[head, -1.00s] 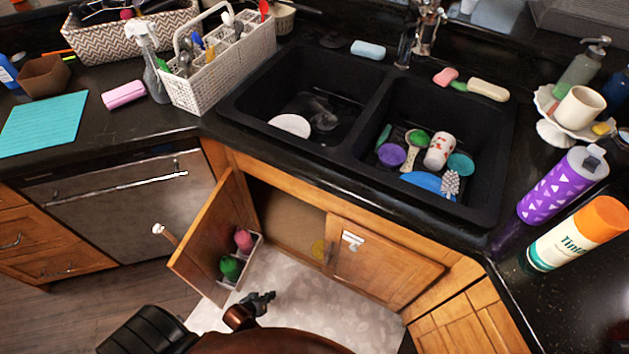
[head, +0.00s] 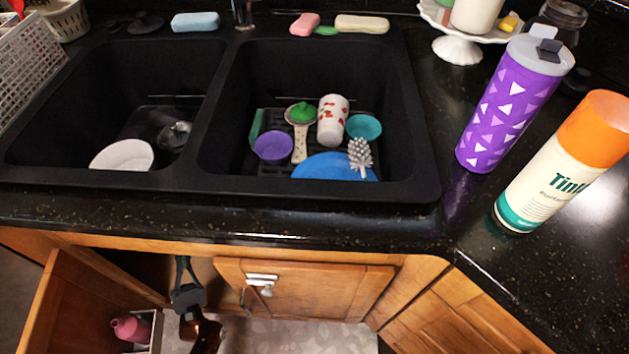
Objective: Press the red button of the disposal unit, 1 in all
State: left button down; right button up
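The disposal unit and its red button are not visible; the dark cabinet opening (head: 150,270) under the sink shows only partly below the counter edge. My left gripper (head: 183,263) is at this opening, between the open left door (head: 70,310) and the right door (head: 310,290), with its fingers pointing up and inward. The fingers look narrow and close together, but whether they are shut is too small to tell. I see nothing held in them. My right gripper is out of view.
The black double sink (head: 215,130) and counter edge (head: 250,225) overhang the cabinet. A pink bottle (head: 130,328) stands in a white door rack (head: 156,335). The right door bears a white latch (head: 262,280). A purple tumbler (head: 510,105) and an orange-capped can (head: 560,165) stand at right.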

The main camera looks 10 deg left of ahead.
pick_arm(q)
jog(key=shift+r, duration=0.1)
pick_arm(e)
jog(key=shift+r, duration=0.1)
pick_arm(q)
jog(key=shift+w, duration=0.1)
jog(key=w+b, duration=0.1)
jog(key=w, duration=0.7)
jog(key=shift+w+a+b, duration=0.3)
jog(key=shift+b, duration=0.05)
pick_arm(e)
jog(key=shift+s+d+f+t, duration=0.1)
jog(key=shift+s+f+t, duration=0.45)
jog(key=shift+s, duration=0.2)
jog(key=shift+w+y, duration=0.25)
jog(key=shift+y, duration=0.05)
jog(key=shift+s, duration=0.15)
pick_arm(q)
jog(key=shift+w, duration=0.55)
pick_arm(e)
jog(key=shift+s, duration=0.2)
